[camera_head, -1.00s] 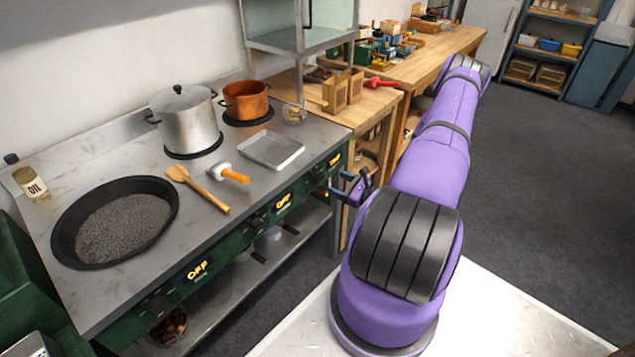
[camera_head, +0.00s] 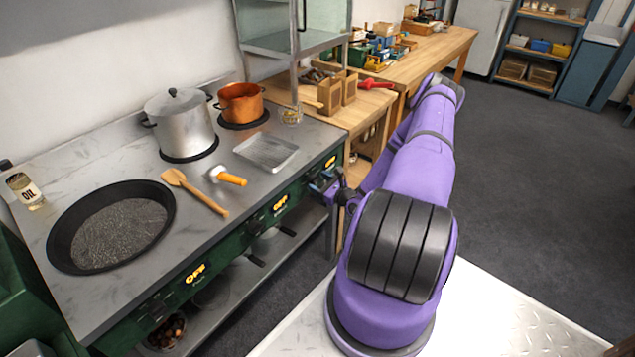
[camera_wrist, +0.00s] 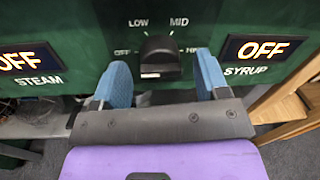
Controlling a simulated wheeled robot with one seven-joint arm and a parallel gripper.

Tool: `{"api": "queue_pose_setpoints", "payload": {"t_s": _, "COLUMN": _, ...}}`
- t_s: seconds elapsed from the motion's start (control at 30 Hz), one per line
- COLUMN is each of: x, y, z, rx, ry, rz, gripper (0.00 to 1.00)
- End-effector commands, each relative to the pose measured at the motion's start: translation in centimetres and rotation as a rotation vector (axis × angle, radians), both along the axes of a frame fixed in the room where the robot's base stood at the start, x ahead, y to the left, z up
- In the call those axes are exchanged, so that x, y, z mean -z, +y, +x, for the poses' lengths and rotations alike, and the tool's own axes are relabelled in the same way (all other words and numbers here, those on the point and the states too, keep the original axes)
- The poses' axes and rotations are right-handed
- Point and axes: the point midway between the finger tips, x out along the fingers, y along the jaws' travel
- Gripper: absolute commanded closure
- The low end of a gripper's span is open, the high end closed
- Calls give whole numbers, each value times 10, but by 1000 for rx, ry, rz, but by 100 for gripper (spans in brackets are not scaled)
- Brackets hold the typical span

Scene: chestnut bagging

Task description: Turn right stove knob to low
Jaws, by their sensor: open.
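The black stove knob (camera_wrist: 160,57) sits on the green front panel in the wrist view, with OFF, LOW and MID marked around it and a partly hidden label at right. Its exact pointer direction is unclear. My gripper (camera_wrist: 162,66) is open, its two blue fingers on either side of the knob, with gaps visible. In the head view my gripper (camera_head: 324,187) is at the right part of the stove front and hides the knob. The SYRUP display (camera_wrist: 263,48) right of the knob reads OFF, as does the STEAM display (camera_wrist: 27,61) at left.
On the stove (camera_head: 225,190) stand a steel pot (camera_head: 182,127), an orange pot (camera_head: 241,103), a black pan (camera_head: 62,235), a tray (camera_head: 266,151), a wooden spatula (camera_head: 195,192) and an orange-handled tool (camera_head: 228,176). A wooden table (camera_head: 350,115) adjoins at right.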

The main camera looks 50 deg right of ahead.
Motion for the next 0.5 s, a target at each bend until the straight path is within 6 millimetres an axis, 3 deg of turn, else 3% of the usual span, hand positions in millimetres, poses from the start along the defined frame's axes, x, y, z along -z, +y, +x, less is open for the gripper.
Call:
{"api": "queue_pose_setpoints", "payload": {"t_s": 0.43, "x": 0, "y": 0, "z": 11, "rx": 0, "ry": -1, "rz": 0, "gripper": 32}}
{"api": "queue_pose_setpoints", "payload": {"t_s": 0.5, "x": 0, "y": 0, "z": 10, "rx": 0, "ry": -1, "rz": 0, "gripper": 48}}
